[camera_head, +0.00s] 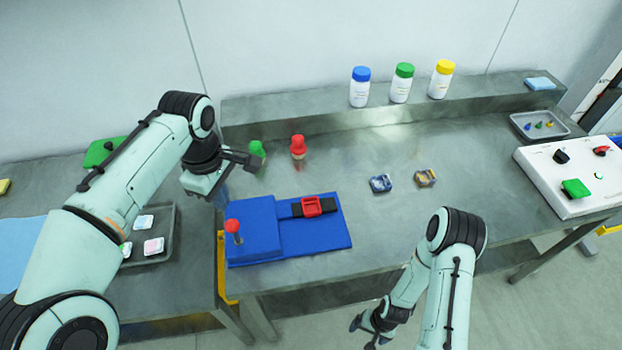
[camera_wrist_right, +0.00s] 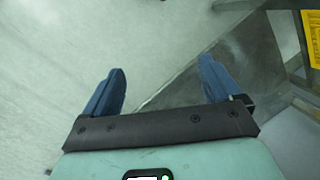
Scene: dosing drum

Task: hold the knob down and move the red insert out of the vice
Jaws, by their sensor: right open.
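The blue vice (camera_head: 335,236) lies on the metal table in the head view. The red insert (camera_head: 312,207) sits in it, with black pieces on both sides. The red knob (camera_head: 232,226) stands upright on a short stem at the left end of the vice's raised blue block (camera_head: 262,218). My left gripper (camera_head: 223,196) hangs above and behind the knob, apart from it; its fingers are mostly hidden by its own body. My right gripper (camera_head: 364,334) is low in front of the table, away from the vice. The right wrist view shows it open and empty (camera_wrist_right: 160,85).
Green (camera_head: 257,149) and red (camera_head: 298,147) objects stand behind the vice. Two small boxes (camera_head: 381,183) (camera_head: 426,178) lie to its right. Bottles (camera_head: 400,84) stand on the back ledge. A white control box (camera_head: 570,178) is at far right. The table's middle right is clear.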

